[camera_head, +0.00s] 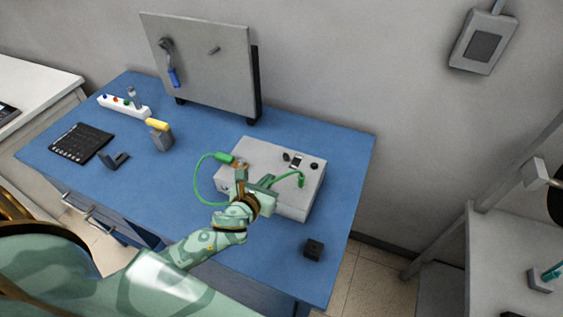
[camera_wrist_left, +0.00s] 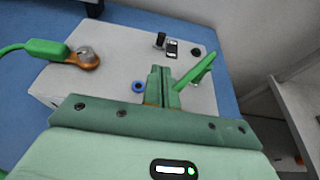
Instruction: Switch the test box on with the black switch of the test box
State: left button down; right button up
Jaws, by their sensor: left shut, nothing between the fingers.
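The test box (camera_head: 262,150) is a pale grey box on the blue table, also filling the middle of the left wrist view (camera_wrist_left: 115,45). Its top carries a small black part (camera_head: 287,156) beside a small display (camera_head: 297,160), and a round black knob (camera_head: 314,166). Both black parts also show in the left wrist view, the small one (camera_wrist_left: 160,39) and the knob (camera_wrist_left: 197,51). I cannot tell which is the switch. My left gripper (camera_head: 265,182) is over the box's front part, fingers (camera_wrist_left: 160,82) together and empty, apart from both black parts. My right gripper is out of view.
A green clip (camera_wrist_left: 48,48) with copper jaws sits at a metal post on the box; its green cable loops left. Another green lead (camera_head: 302,179) stands close right of my fingers. A grey panel (camera_head: 200,65) stands behind. A black block (camera_head: 314,249) lies front right.

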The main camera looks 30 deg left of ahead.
aim_at(286, 158)
pick_arm(q)
jog(key=shift+w, duration=0.3)
jog(key=b+x, duration=0.2)
jog(key=x, duration=0.7)
jog(key=shift+w+f, duration=0.15)
jog(key=shift+w, duration=0.1)
